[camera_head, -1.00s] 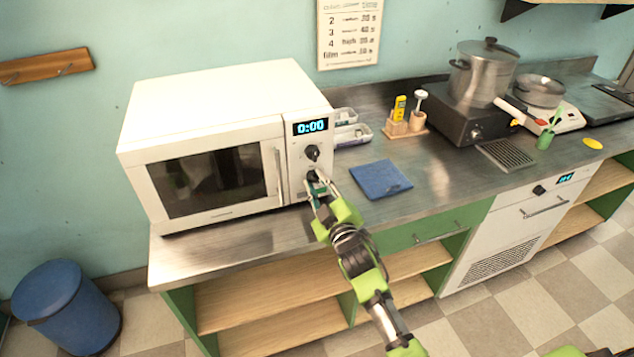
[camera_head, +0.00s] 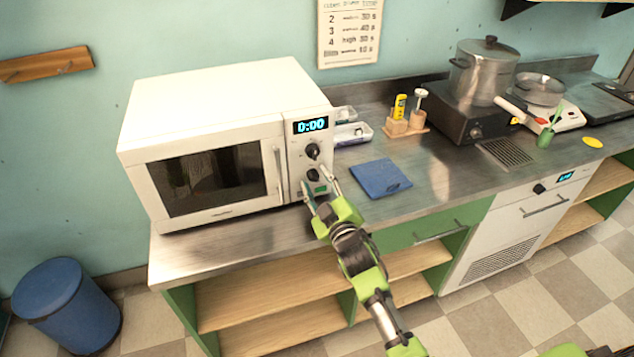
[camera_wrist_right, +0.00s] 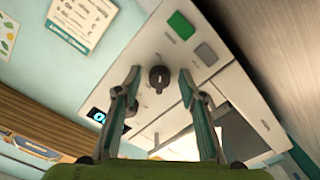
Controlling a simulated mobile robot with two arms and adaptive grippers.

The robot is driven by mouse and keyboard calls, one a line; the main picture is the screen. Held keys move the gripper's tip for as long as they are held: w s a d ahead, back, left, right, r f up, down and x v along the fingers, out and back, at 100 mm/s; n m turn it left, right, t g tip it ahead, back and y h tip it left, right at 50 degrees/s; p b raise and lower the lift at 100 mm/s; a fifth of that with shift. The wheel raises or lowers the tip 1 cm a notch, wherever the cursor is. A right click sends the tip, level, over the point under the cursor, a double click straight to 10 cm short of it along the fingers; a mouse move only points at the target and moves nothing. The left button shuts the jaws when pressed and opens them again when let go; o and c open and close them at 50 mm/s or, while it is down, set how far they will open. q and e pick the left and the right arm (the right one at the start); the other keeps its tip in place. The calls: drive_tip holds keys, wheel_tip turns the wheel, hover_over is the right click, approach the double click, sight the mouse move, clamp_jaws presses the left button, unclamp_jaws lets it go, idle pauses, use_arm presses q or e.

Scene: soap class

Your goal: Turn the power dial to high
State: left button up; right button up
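The white microwave (camera_head: 215,110) stands at the left end of the counter, door shut, display (camera_head: 311,125) reading 0:00. Its panel has an upper black dial (camera_head: 312,151) and a lower black dial (camera_head: 313,174); their labels are too small to read. My right gripper (camera_head: 315,177) is open in front of the lower dial, its fingers spread to either side. In the right wrist view, one dial (camera_wrist_right: 159,77) shows beyond and between the open fingertips (camera_wrist_right: 160,73), apart from both, near a green button (camera_wrist_right: 181,25) and a grey button (camera_wrist_right: 207,54). My left gripper is out of view.
A blue cloth (camera_head: 381,179) lies on the counter (camera_head: 430,185) right of the microwave. A wooden holder (camera_head: 405,130), a pot (camera_head: 484,72) and a pan (camera_head: 541,88) stand farther right. A wall chart (camera_head: 349,33) hangs above. A blue bin (camera_head: 68,308) stands on the floor at left.

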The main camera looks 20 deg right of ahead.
drive_tip(key=shift+s, duration=0.1)
drive_tip(key=s, duration=1.2)
drive_tip(key=shift+d, duration=0.2)
drive_tip(key=shift+w, duration=0.1)
